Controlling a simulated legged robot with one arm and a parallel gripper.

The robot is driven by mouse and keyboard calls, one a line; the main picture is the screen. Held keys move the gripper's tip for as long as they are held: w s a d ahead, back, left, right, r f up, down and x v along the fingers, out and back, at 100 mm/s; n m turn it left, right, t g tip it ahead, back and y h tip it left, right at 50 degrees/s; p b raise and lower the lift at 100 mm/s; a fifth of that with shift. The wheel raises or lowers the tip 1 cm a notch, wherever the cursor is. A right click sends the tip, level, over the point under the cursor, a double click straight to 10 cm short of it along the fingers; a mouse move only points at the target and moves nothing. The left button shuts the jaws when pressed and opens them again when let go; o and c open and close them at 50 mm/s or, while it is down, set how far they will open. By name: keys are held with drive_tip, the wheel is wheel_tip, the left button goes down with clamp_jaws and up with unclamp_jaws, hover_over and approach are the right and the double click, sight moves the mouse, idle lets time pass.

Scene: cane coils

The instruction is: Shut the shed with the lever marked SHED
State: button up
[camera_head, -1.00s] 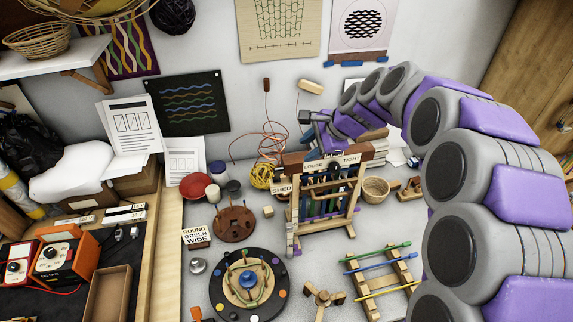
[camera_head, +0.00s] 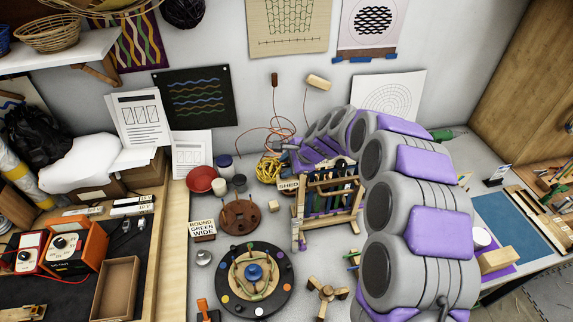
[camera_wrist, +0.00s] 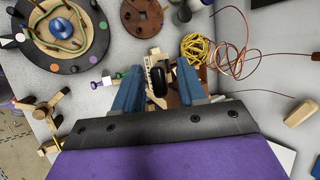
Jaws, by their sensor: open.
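The small wooden loom (camera_head: 298,212) stands on the table in the middle of the head view, with dark, blue and green strands in its frame. A white sign reading SHED (camera_head: 288,184) is at its upper left. My arm reaches over from the right and its end covers the loom's top. In the wrist view my gripper (camera_wrist: 158,80) is open, with its two blue fingers apart over part of the loom (camera_wrist: 152,58). A rounded black piece (camera_wrist: 158,82) shows between the fingers. I cannot tell whether it is the lever's handle or whether the fingers touch it.
A bundle of yellow cane (camera_head: 268,169) lies behind the loom, beside copper-coloured wire. A round black board (camera_head: 232,307) with a blue centre lies front left. A wooden three-armed piece (camera_head: 326,298) stands in front. A red bowl (camera_head: 201,178) is at the left.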

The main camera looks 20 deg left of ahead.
drive_tip(key=shift+w+a+f, duration=0.1)
drive_tip(key=shift+a+f, duration=0.2)
drive_tip(key=shift+d, duration=0.2)
drive_tip(key=shift+d+r, duration=0.1)
drive_tip(key=shift+d, duration=0.1)
drive_tip(key=shift+c, duration=0.9)
clamp_jaws()
